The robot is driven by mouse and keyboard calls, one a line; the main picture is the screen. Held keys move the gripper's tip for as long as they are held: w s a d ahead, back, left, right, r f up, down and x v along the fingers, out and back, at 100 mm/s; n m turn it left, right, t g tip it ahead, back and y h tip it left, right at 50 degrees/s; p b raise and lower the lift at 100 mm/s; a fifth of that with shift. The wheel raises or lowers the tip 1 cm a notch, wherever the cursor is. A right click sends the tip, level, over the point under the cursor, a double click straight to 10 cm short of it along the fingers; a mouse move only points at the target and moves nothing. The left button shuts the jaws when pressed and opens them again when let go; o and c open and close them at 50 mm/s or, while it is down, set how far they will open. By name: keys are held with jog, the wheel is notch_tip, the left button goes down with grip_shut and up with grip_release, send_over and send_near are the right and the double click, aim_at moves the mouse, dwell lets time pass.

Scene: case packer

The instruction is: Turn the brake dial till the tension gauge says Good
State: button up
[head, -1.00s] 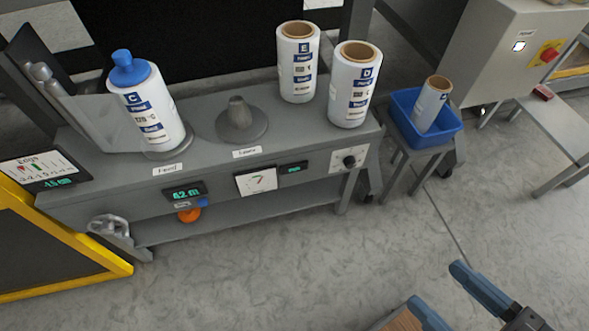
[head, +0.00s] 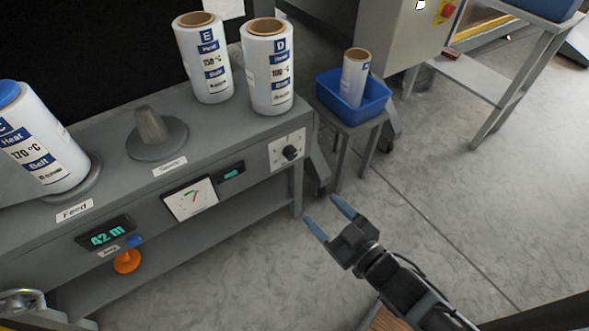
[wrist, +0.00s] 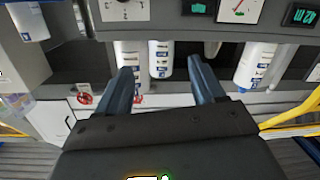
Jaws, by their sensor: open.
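The brake dial is a black knob (head: 291,153) on a white plate at the right end of the grey bench front. The tension gauge (head: 191,199) is a white square face with a needle and coloured marks, left of the dial; its reading is too small to tell. A small green display (head: 231,171) sits between them. My gripper (head: 323,208) is open and empty, in front of and below the dial, apart from it. In the wrist view the gauge (wrist: 238,10) and the dial's plate (wrist: 124,9) show at the top edge, past my fingers (wrist: 165,80).
Rolls E (head: 203,62) and D (head: 268,70) stand on the bench top near the dial. A blue bin (head: 352,98) with a roll stands on a stool to the right. An orange knob (head: 127,261) sits lower left.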

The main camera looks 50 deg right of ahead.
jog(key=h+b, duration=0.2)
jog(key=b, duration=0.3)
send_near(293, 157)
jog(key=shift+b+x, duration=0.6)
jog(key=shift+x, duration=3.8)
jog(key=shift+r, duration=0.15)
